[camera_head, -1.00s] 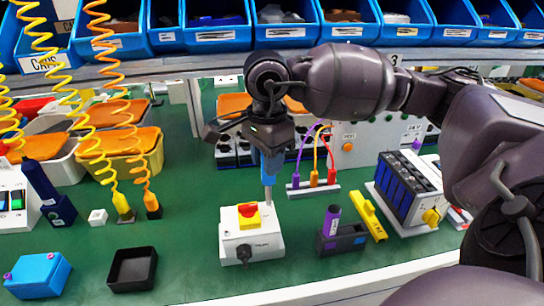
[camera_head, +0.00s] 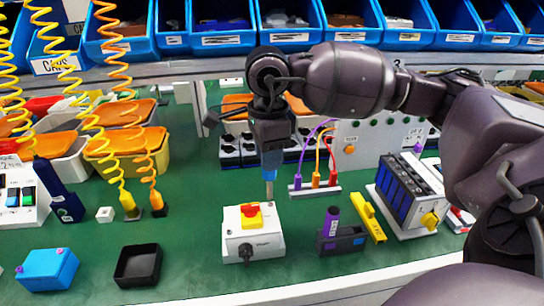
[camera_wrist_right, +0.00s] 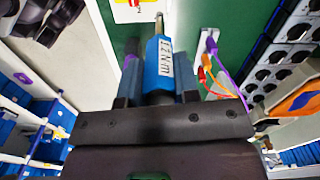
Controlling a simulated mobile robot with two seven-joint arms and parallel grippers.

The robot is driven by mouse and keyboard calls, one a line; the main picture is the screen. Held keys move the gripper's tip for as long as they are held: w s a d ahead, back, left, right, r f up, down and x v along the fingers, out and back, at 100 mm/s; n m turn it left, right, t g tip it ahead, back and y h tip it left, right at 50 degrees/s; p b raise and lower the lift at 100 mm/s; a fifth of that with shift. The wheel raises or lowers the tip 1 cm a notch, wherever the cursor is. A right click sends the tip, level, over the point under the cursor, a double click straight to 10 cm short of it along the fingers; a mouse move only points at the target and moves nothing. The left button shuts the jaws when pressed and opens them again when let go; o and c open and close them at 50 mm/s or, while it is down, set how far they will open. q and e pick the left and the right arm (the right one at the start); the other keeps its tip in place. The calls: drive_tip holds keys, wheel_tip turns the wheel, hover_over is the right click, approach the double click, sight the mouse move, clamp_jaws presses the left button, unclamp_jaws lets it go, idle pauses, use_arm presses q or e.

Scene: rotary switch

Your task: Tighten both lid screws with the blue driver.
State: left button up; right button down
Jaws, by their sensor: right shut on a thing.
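My right gripper (camera_head: 271,146) points down and is shut on the blue driver (camera_head: 271,163). The driver is upright, and its metal shaft reaches the back right corner of the white switch box (camera_head: 262,241). I cannot tell whether the tip touches a screw. The box has a red and yellow rotary knob (camera_head: 251,212) on its lid and a black cable gland at its front. In the right wrist view the driver (camera_wrist_right: 158,62) sits between the fingers with a torque label facing the camera. The lid screws are too small or hidden to make out. My left gripper is out of view.
A black tray (camera_head: 138,265) and a blue box (camera_head: 47,269) lie left of the switch box. A dark holder with a purple handle (camera_head: 332,222) and a yellow tool (camera_head: 368,216) stand right. A plug strip with cables (camera_head: 315,191) is behind. Green mat between is clear.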

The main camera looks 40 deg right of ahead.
drive_tip(key=shift+w+a+r+p, duration=0.15)
drive_tip(key=shift+r+p, duration=0.6)
drive_tip(key=shift+r, duration=1.2)
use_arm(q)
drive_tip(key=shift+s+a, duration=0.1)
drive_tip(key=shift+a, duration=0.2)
